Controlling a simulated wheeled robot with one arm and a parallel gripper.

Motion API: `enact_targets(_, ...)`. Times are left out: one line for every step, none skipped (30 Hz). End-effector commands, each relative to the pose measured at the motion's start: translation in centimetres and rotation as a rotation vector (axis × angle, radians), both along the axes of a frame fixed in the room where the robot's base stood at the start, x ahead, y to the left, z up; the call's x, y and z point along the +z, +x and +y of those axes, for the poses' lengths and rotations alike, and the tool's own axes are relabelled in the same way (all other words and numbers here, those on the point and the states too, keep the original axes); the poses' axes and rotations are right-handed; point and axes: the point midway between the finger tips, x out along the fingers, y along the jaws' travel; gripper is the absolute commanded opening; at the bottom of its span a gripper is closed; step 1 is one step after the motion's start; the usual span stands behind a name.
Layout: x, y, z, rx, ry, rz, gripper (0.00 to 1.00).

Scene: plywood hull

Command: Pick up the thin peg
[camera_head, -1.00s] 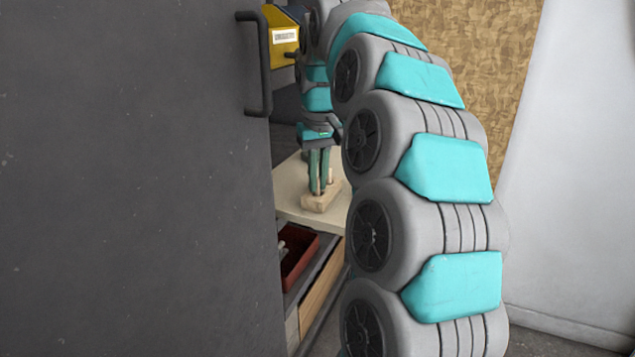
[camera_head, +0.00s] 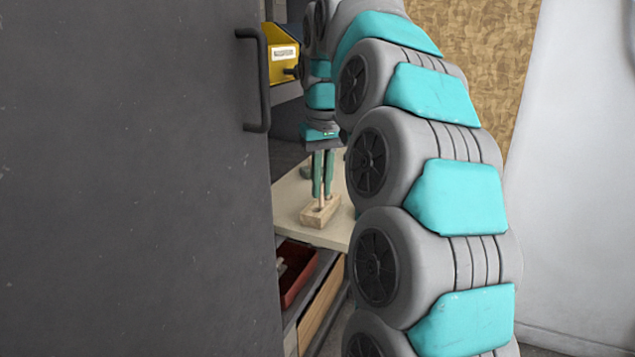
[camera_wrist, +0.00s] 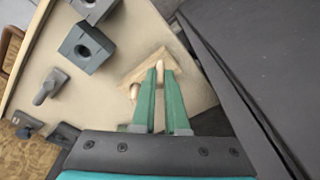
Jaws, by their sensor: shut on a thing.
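My gripper (camera_head: 322,194) is over the small wooden block (camera_head: 311,214) on the pale shelf. Its two green fingers point down and are shut on a thin pale wooden peg (camera_head: 322,202). The peg's rounded end (camera_wrist: 160,66) shows between the fingertips in the wrist view. Below the fingers the peg reaches down to the block in the head view; I cannot tell whether it is still seated in a hole. In the wrist view, the block (camera_wrist: 141,73) lies behind the fingertips, and a second wooden peg (camera_wrist: 134,92) shows beside the left finger.
A dark cabinet door (camera_head: 135,180) with a bar handle (camera_head: 264,85) fills the left side. A yellow bin (camera_head: 284,55) is above and a red tray (camera_head: 296,275) below. Dark grey blocks with holes (camera_wrist: 86,46) and smaller grey parts (camera_wrist: 50,86) lie on the shelf's left in the wrist view.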

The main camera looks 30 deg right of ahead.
Motion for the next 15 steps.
enact_targets(0.1, -0.7, 0.1, 0.0, 0.0, -0.001, 0.0)
enact_targets(0.1, -1.1, 0.1, 0.0, 0.0, -0.001, 0.0)
enact_targets(0.1, -1.7, 0.2, 0.0, 0.0, 0.0, 0.0)
enact_targets(0.1, -2.1, 0.3, 0.0, 0.0, 0.0, 0.0)
enact_targets(0.2, -2.6, 0.3, -0.001, 0.0, 0.0, 0.0)
enact_targets(0.3, -3.4, 0.4, -0.001, 0.0, -0.002, 0.0)
enact_targets(0.4, -4.1, 0.5, -0.001, 0.0, -0.003, 0.0)
enact_targets(0.4, -4.7, 0.5, -0.001, 0.0, -0.002, 0.0)
enact_targets(0.4, -5.5, 0.7, -0.001, 0.0, 0.0, 0.0)
enact_targets(0.5, -6.1, 0.7, -0.001, 0.0, 0.0, 0.0)
enact_targets(0.6, -6.7, 0.8, -0.001, 0.0, -0.001, 0.0)
enact_targets(0.7, -7.5, 0.9, -0.001, 0.0, -0.003, 0.0)
enact_targets(0.8, -8.0, 1.0, -0.001, -0.001, -0.004, 0.0)
enact_targets(0.8, -8.5, 1.0, -0.001, -0.001, -0.003, 0.0)
enact_targets(0.8, -9.2, 1.1, 0.0, 0.0, -0.002, 0.0)
